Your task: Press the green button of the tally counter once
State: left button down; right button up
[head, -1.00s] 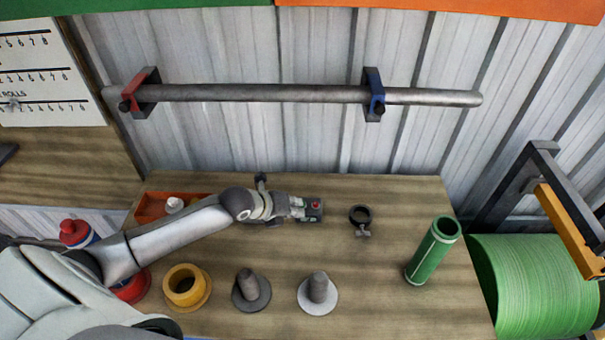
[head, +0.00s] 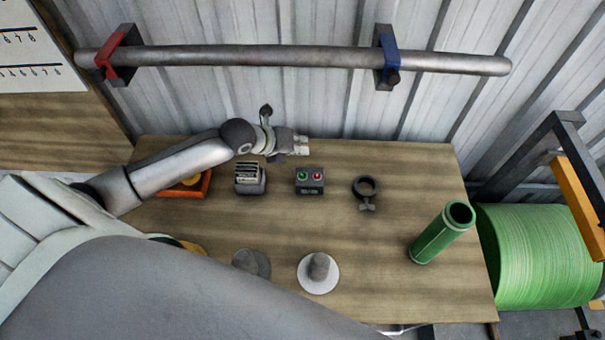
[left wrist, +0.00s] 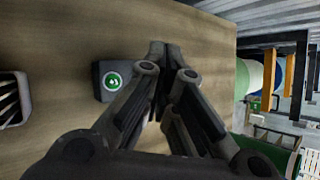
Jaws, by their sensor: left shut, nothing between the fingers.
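The tally counter (head: 310,182) is a small dark box on the table with a green button (head: 303,175) on its left and a red button (head: 317,176) on its right. In the left wrist view the counter (left wrist: 107,92) shows left of the fingers, with the green button (left wrist: 113,80) facing the camera. My left gripper (head: 304,145) is shut and empty, behind the counter toward the wall and apart from it. In the left wrist view the closed fingers (left wrist: 157,47) touch nothing. My right gripper is not in view; a large grey arm link of mine covers the lower left.
A grey ribbed device (head: 250,178) stands left of the counter, a black ring clamp (head: 366,190) right of it. A green tube (head: 442,232), a grey spindle with white base (head: 319,272) and an orange tray (head: 207,184) stand farther off. A pipe (head: 260,56) runs along the wall.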

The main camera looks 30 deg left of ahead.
pick_arm(q)
notch_tip(320, 180, down, 3)
jog(key=shift+f+b, duration=0.15)
jog(key=shift+b, duration=1.1)
jog(key=b, duration=0.4)
send_over(300, 174)
jog(key=f, duration=0.4)
jog(key=shift+w+a+f, duration=0.15)
jog(key=shift+w, duration=0.1)
jog(key=shift+f, duration=0.4)
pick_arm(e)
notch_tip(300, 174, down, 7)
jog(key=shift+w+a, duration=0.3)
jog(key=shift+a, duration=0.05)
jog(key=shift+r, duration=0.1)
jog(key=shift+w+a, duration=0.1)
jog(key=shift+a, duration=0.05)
pick_arm(q)
jog(key=shift+f+b, duration=0.3)
jog(key=shift+f, duration=0.1)
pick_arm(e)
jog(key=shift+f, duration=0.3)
